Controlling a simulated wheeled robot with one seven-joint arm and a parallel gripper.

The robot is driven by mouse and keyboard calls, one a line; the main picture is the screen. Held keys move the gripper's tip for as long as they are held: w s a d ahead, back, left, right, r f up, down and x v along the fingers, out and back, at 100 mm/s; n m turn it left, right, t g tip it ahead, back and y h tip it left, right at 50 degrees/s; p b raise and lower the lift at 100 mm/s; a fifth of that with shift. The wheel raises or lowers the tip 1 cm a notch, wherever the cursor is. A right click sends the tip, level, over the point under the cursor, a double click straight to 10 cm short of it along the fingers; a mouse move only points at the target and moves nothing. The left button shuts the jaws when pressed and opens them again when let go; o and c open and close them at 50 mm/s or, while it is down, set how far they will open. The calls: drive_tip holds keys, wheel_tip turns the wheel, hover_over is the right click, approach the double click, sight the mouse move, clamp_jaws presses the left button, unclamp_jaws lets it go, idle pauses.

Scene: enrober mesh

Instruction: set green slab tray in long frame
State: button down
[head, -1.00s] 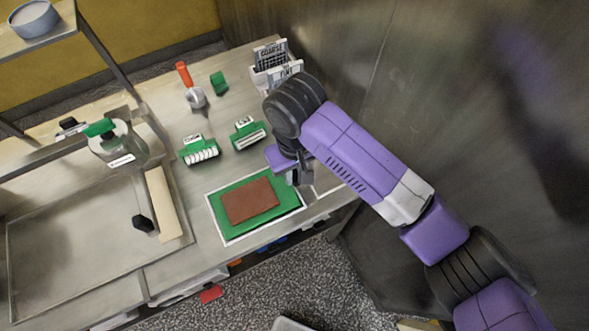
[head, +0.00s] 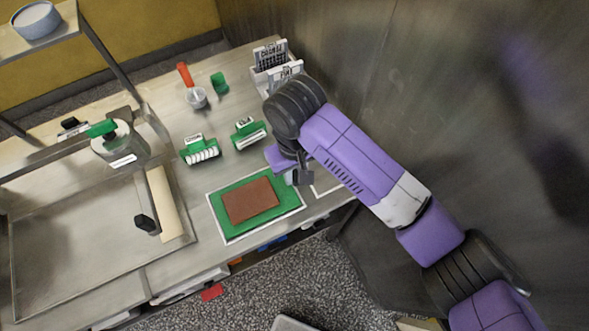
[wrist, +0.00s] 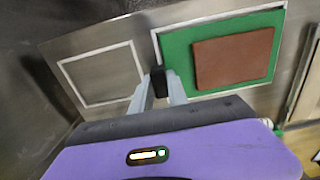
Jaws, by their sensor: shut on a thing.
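The green slab tray (head: 222,222) carries a flat brown slab (head: 250,201) and lies level over a white-outlined long frame (head: 226,243) at the counter's front. The white outline shows along its edges; I cannot tell whether the tray touches the counter. My gripper (head: 303,178) is at the tray's right end. In the wrist view my gripper (wrist: 162,88) is shut on a small black grip at the edge of the green tray (wrist: 178,52). The fingers partly hide this grip.
A second, empty white outline (wrist: 103,75) is beside the tray. A scoop with a red handle (head: 185,75), a green piece (head: 219,83) and a card rack (head: 272,62) are farther back. A metal basin (head: 80,260) is left.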

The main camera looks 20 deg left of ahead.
drive_tip(key=shift+f, duration=0.6)
idle(0.6)
drive_tip(key=c, duration=1.2)
unclamp_jaws()
drive_tip(key=shift+r+b, duration=0.8)
drive_tip(key=shift+r, duration=3.1)
